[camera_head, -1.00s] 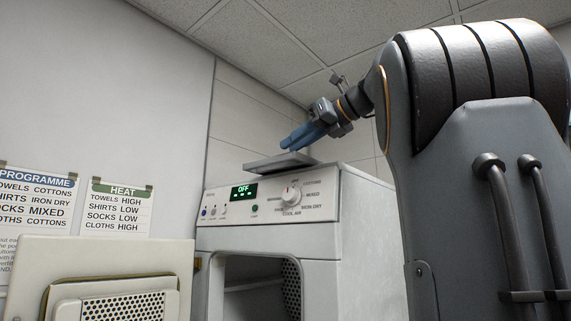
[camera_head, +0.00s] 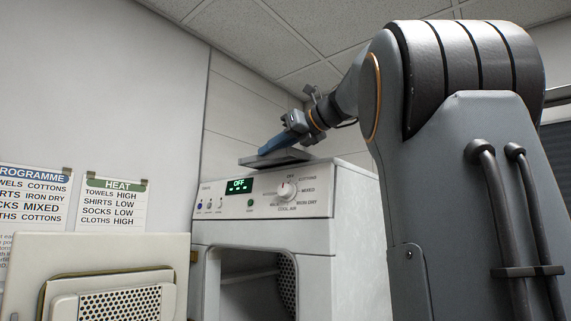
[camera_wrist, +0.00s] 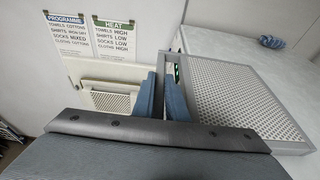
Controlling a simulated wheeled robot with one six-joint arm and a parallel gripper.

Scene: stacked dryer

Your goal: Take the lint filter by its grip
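The lint filter, a grey-framed panel of pale mesh (camera_wrist: 245,95), lies on top of the dryer (camera_head: 345,200). In the head view I see it edge-on as a flat grey slab (camera_head: 262,161). My gripper (camera_head: 268,146) points down at it from the upper right. In the wrist view its two blue fingers (camera_wrist: 161,98) are beside the filter's left edge. A narrow dark grey strip (camera_wrist: 160,78) shows between them and may be the grip. I cannot tell whether the fingers press on it. A dark bar of my own hides the finger bases.
The dryer's front opening (camera_head: 250,285) is uncovered, and a cream door with a mesh vent (camera_head: 120,305) stands at its left. Two charts (camera_head: 110,203) hang on the wall. A small blue bundle (camera_wrist: 272,42) lies on the far dryer top.

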